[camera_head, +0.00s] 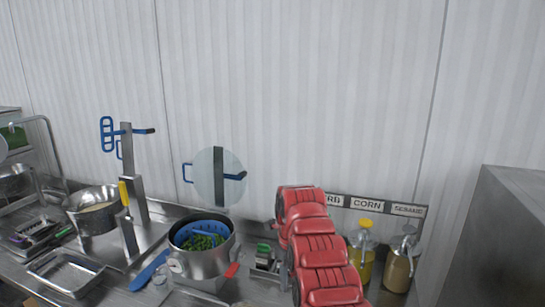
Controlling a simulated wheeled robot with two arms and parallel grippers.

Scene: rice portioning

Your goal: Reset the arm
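My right arm, with red ridged links, rises from the bottom edge right of centre and stands in front of the back of the counter. My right gripper's fingers cannot be made out clearly; whether they are open or shut does not show. My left arm and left gripper are not in view. A steel pot (205,263) with a blue-rimmed insert and green food in it stands left of my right arm.
A steel bowl (97,226) and a shallow metal tray (66,285) stand at the left. A yellow-filled pump bottle (366,262) and a tan-filled one (397,270) stand right of my arm, below labels including CORN (367,204). A grey metal cabinet (505,245) borders the right.

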